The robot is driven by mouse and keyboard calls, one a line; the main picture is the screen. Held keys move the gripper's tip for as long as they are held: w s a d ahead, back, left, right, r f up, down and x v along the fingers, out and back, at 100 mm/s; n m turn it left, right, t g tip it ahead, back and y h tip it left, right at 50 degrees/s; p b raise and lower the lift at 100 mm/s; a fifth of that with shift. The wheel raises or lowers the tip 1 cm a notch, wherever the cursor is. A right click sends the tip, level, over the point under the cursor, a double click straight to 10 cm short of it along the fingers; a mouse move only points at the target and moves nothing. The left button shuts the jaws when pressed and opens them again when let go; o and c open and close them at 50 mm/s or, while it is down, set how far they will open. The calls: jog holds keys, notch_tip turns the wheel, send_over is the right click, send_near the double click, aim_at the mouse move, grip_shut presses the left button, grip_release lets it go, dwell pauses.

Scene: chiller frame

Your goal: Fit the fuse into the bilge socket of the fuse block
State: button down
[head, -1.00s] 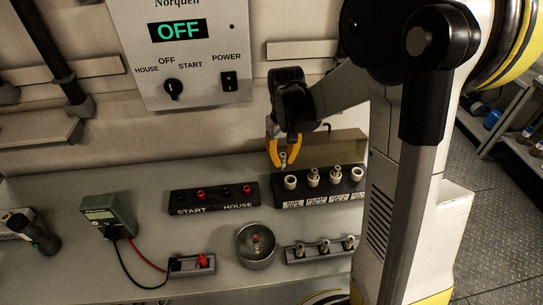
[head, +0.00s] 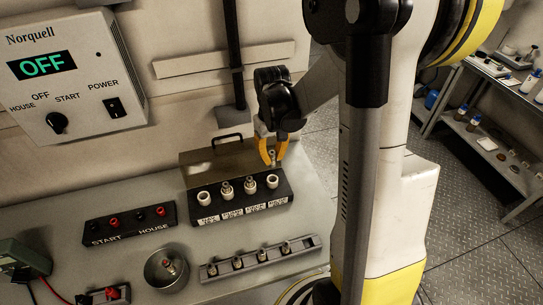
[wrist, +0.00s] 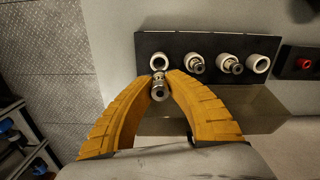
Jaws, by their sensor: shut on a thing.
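The fuse block (head: 243,212) is a black strip with several white round sockets. In the head view its two middle sockets hold fuses, and its far left socket (head: 204,198) and far right socket (head: 272,182) look empty. The labels are too small to read, so I cannot tell which is bilge. My gripper (head: 272,160) is shut on a small metallic fuse (wrist: 159,88), above and behind the far right socket. In the wrist view the fuse, between the yellow fingertips, appears just below the leftmost empty socket (wrist: 159,62) and apart from its opening.
A tan lid with a handle (head: 218,163) stands behind the block. A rack of several fuses (head: 262,262) and a round metal bowl (head: 153,281) are in front. A START/HOUSE terminal strip (head: 129,226) is left. The wall panel (head: 70,75) reads OFF.

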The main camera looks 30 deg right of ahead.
jog(key=b, duration=0.5)
send_over(273, 176)
jog(key=s, duration=0.1)
jog(key=f, duration=0.5)
jog(key=shift+a+f, duration=0.4)
jog(key=shift+f+b, duration=1.8)
jog(key=shift+b, duration=0.05)
dwell(1.0)
jog(key=c, duration=1.4)
grip_release()
notch_tip(273, 176, up, 12)
jog(key=shift+r, duration=0.1)
